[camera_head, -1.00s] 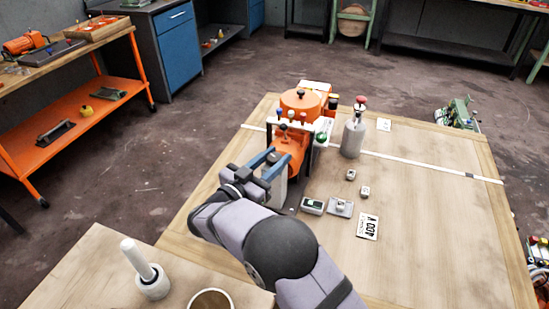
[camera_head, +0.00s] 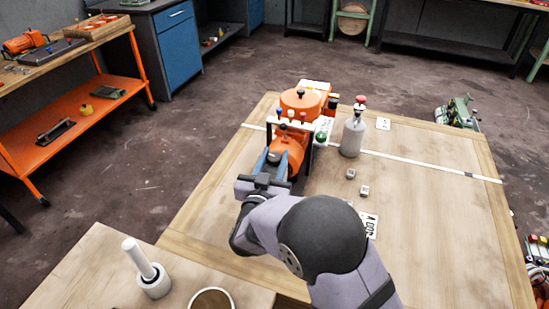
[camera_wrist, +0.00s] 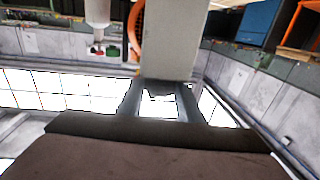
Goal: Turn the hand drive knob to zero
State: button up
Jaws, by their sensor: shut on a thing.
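The orange machine (camera_head: 288,148) stands on the wooden table, with several small coloured knobs along its white top plate. My gripper (camera_head: 272,165) reaches its near lower end, its two blue fingers pointing at it. In the wrist view the fingers (camera_wrist: 160,98) close on a dark, jagged-edged part (camera_wrist: 160,88) at the end of a pale grey block (camera_wrist: 165,40). This part looks like the hand drive knob, but it is mostly hidden. Its marking and angle cannot be read.
A grey bottle with a red top (camera_head: 353,135) stands right of the machine. Two small grey cubes (camera_head: 364,190) and a partly covered label card (camera_head: 371,224) lie on the table (camera_head: 440,220). A white-handled tool (camera_head: 148,272) stands at the front left.

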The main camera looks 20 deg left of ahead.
aim_at(273, 163)
jog(key=shift+n+y, duration=0.6)
jog(key=shift+y, duration=0.4)
jog(key=shift+g+y, duration=0.3)
jog(key=o, duration=1)
jog(key=shift+o, duration=0.2)
jog(key=shift+b, duration=0.3)
jog(key=shift+b+v, duration=0.4)
jog(key=shift+v, duration=3.25)
jog(key=shift+a+n, duration=0.15)
jog(key=shift+n, duration=0.15)
